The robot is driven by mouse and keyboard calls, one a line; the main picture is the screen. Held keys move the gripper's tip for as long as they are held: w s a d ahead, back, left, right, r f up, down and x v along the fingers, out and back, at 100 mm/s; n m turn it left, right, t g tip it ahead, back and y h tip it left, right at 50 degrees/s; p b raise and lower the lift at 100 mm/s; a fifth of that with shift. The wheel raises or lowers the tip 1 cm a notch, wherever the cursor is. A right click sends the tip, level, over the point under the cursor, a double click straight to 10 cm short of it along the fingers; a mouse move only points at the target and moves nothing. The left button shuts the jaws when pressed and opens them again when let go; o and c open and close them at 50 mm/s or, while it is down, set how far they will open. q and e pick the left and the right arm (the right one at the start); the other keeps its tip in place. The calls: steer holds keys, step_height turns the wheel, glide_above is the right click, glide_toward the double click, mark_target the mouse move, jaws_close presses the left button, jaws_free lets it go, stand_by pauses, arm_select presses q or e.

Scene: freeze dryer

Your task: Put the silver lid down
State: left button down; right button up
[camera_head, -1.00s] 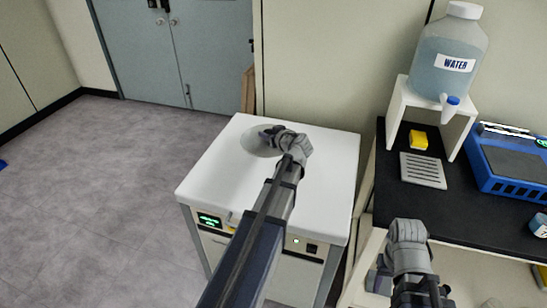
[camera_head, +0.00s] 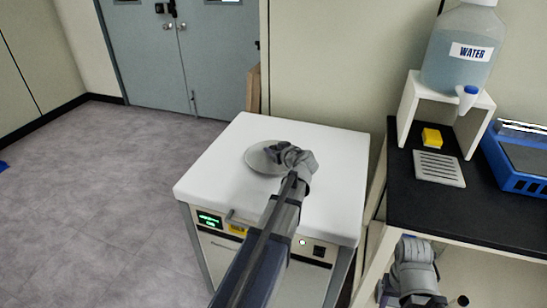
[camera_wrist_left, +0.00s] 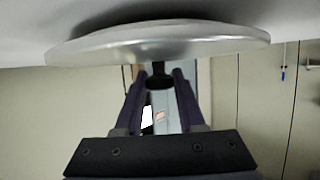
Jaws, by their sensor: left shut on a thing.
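The silver lid (camera_head: 262,160) is a round, shallow metal disc over the back left part of the white top of the freeze dryer (camera_head: 215,178). My left gripper (camera_head: 285,155) is shut on the lid's knob and partly covers the lid. In the left wrist view, the fingers (camera_wrist_left: 160,82) close around the dark knob, with the silver lid (camera_wrist_left: 160,43) roughly level and very close to the white surface. I cannot tell whether it touches. My right gripper (camera_head: 414,250) hangs at the lower right, apart from the lid; its jaws are unclear.
The white top is otherwise clear around the lid. To the right, a black bench (camera_head: 420,205) holds a water jug (camera_head: 462,55) on a white stand, a yellow block (camera_head: 431,138), a grey slotted plate (camera_head: 438,168) and a blue device (camera_head: 515,165). Open floor lies left.

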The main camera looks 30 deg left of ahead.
arm_select(q)
steer(key=shift+f, duration=0.4)
arm_select(e)
steer(key=shift+f, duration=0.35)
arm_select(q)
steer(key=shift+f, duration=0.1)
steer(key=c, duration=0.5)
jaws_free()
steer(key=shift+r, duration=0.25)
steer(key=p+v, duration=0.4)
steer(key=v, duration=0.6)
steer(key=shift+s+d+r, duration=0.1)
steer(key=shift+d+r, duration=0.05)
steer(key=shift+p+v, duration=0.35)
steer(key=shift+v, duration=0.45)
arm_select(e)
steer(key=shift+r, duration=2.35)
